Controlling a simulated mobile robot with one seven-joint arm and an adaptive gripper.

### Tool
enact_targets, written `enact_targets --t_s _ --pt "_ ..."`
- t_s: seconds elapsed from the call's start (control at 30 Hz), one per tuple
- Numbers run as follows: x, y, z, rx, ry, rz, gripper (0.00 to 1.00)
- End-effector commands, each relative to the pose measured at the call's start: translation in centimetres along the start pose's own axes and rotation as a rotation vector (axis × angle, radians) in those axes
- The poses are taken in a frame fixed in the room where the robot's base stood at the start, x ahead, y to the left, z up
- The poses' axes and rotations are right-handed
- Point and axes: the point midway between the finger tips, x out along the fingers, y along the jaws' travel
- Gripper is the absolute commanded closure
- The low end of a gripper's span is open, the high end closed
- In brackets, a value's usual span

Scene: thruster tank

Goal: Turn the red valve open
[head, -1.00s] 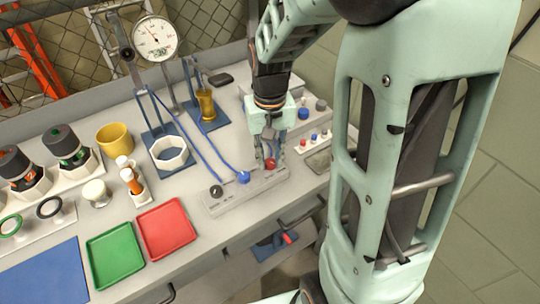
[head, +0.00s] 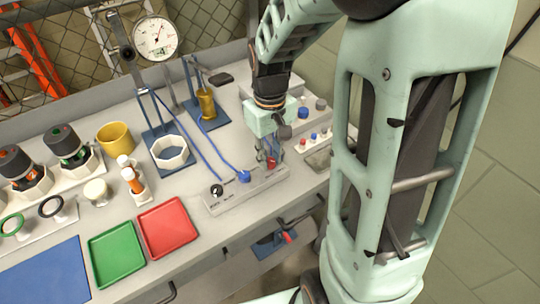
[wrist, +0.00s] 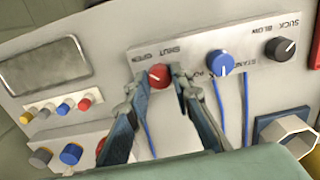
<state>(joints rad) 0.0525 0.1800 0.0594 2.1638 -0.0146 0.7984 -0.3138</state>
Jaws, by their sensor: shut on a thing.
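The red valve (wrist: 158,76) is a small round knob on a light panel strip (wrist: 200,50), between marks that read SHUT and OPEN upside down in the wrist view. My gripper (wrist: 159,80) has one finger on each side of the knob and is shut on it. In the head view the red valve (head: 271,163) shows low between the fingers of my gripper (head: 268,158), at the right end of the panel. Fine detail of the knob's pointer is too small to read.
A blue knob (wrist: 220,63) and a black knob (wrist: 280,48) sit along the same panel. Blue hoses run close by. A round gauge (head: 155,37) stands at the back. Small coloured knobs (head: 315,135) are to the right. Green (head: 116,255) and red (head: 167,228) trays lie front left.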

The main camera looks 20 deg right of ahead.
Motion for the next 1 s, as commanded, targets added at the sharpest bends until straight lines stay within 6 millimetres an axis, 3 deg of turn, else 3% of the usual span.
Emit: enact_targets --t_s 0.17,0.2,0.33,0.67,0.77,1.0 --pt "0.0 0.0 0.0 -0.001 0.001 0.0 1.0" --pt "0.0 0.0 0.0 -0.001 0.001 0.0 0.75" --pt "0.0 0.0 0.0 -0.001 0.001 0.0 0.61" --pt "-0.4 0.0 -0.1 0.0 0.002 0.001 0.61" --pt "-1.5 0.1 -0.1 0.0 0.004 0.002 0.61" --pt "-6.6 0.1 -0.2 0.0 0.007 0.003 0.61"
